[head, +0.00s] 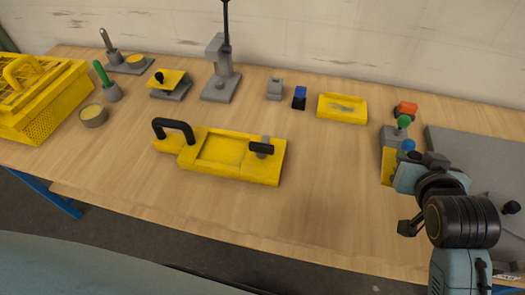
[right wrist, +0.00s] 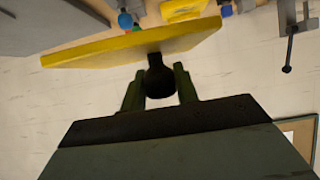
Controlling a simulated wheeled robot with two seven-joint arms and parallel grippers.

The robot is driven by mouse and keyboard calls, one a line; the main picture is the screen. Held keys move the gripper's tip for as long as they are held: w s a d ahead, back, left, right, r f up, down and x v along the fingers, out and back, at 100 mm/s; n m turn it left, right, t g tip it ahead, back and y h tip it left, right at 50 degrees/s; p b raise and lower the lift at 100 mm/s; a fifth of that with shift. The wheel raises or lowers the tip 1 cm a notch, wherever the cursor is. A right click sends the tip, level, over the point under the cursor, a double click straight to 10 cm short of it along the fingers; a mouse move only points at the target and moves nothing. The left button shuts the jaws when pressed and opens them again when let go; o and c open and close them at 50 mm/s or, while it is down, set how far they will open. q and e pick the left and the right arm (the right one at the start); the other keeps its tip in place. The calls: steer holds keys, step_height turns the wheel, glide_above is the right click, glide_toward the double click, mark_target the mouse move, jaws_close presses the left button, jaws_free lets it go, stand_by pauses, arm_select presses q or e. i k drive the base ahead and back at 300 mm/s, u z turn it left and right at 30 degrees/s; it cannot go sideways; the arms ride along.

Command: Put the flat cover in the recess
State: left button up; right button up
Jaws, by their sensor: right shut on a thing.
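The yellow body (head: 268,172) lies at the table's middle in the head view, with a black arched handle at its left end and a black-topped clamp at its right. Its shallow rectangular recess (head: 222,150) is empty. My right gripper (head: 408,172) is at the table's right side, well to the right of the body. It is shut on the black knob (right wrist: 160,78) of the flat yellow cover (right wrist: 120,48), which it holds. In the head view the cover (head: 387,167) is mostly hidden behind the gripper. My left gripper is not in view.
A grey block (head: 391,135) with green and blue knobs stands right beside the cover. A grey plate (head: 480,155) lies at far right. A yellow tray (head: 342,115), grey press (head: 220,85) and yellow basket (head: 42,112) stand further back or left. Table between body and gripper is clear.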

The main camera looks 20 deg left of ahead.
mark_target(224, 151)
steer(key=z, duration=1.95)
steer(key=k, duration=1.6)
steer(key=u, duration=1.95)
steer(key=i, duration=1)
